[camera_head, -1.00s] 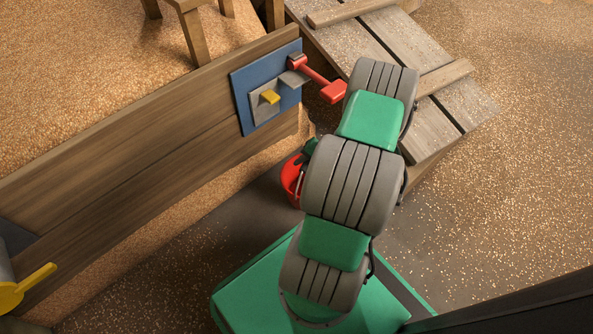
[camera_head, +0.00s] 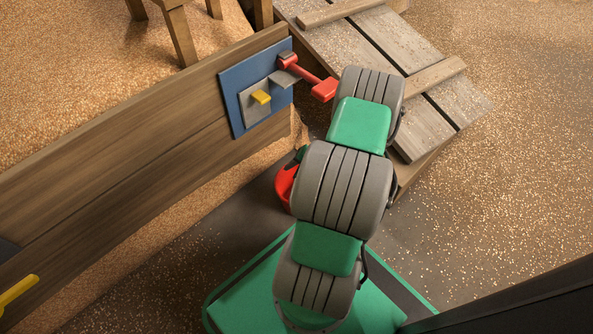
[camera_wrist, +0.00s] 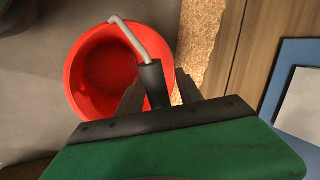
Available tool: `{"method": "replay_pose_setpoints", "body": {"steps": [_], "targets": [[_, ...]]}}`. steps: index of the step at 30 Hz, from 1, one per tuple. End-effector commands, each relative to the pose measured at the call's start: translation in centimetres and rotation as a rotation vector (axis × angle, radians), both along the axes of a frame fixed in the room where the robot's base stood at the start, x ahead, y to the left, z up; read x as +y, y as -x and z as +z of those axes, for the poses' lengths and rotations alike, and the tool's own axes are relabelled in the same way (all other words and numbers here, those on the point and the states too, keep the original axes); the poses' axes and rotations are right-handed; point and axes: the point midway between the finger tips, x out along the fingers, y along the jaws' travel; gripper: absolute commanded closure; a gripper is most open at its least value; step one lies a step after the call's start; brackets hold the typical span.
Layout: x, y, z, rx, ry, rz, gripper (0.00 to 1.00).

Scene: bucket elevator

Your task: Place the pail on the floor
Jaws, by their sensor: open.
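The red pail (camera_head: 285,187) shows in the head view just left of my arm, low beside the end of the wooden wall; my arm hides most of it. In the wrist view I look down into the open, empty-looking pail (camera_wrist: 90,85). Its grey wire handle (camera_wrist: 130,38) rises over the rim and carries a dark grip (camera_wrist: 154,82). My gripper (camera_wrist: 158,79) is open, with one finger on each side of that grip. Whether the pail's base touches the floor (camera_wrist: 35,70) I cannot tell.
A plank ramp (camera_head: 440,125) lies behind my arm. Dark floor (camera_head: 225,235) lies left of the pail; speckled ground is open at right.

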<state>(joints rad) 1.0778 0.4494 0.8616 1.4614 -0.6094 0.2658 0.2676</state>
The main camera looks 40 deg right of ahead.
Motion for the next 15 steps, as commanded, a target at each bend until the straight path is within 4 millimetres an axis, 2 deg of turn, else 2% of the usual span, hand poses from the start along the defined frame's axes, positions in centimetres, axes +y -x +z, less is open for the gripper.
{"method": "replay_pose_setpoints", "body": {"steps": [5, 15], "targets": [[-0.2, 0.3, 1.2, 0.000, 0.001, -0.002, 0.57], [-2.1, 4.5, 8.4, -0.001, 0.001, -0.003, 0.57]]}}
